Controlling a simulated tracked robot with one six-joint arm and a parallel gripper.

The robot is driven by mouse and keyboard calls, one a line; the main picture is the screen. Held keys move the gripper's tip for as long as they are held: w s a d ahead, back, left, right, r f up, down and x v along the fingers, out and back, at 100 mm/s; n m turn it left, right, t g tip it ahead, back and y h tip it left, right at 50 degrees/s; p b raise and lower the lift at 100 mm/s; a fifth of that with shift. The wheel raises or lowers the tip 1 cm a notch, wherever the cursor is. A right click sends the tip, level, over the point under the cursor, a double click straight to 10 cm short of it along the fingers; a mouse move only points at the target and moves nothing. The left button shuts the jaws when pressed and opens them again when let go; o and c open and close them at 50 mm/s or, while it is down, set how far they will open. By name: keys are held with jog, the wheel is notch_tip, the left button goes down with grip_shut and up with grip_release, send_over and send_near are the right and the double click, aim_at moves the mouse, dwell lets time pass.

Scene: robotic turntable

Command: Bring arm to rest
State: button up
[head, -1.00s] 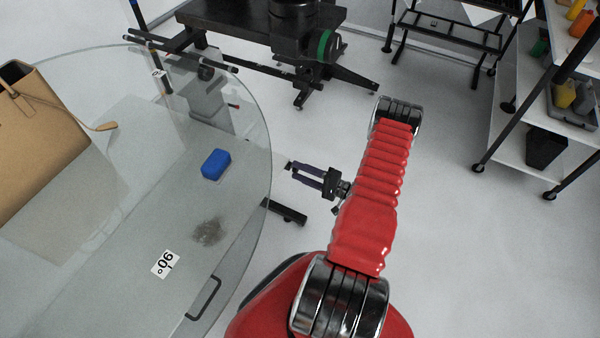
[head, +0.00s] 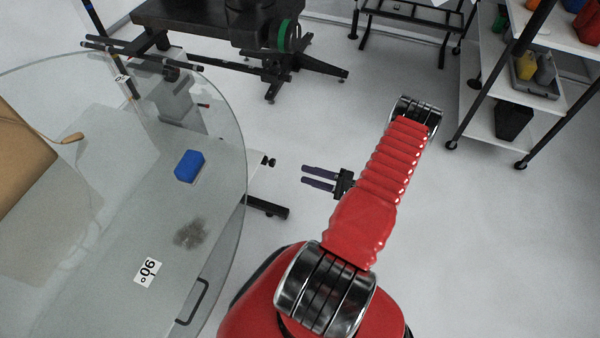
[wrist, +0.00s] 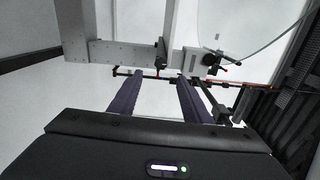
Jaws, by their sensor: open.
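My gripper (head: 319,178) is in the middle of the head view, beside my red arm, with its two dark purple fingers pointing left toward the glass turntable. The fingers are apart with nothing between them. In the wrist view my gripper (wrist: 157,82) also shows its two fingers spread and empty, with a white frame and a glass edge beyond them. A gap of floor lies between the fingertips and the turntable's rim.
A black table (head: 190,14) stands behind. A shelf cart (head: 525,85) stands at the right.

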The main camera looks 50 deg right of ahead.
jog(key=shift+s+d, duration=0.2)
jog(key=shift+s, duration=0.35)
dwell(0.4)
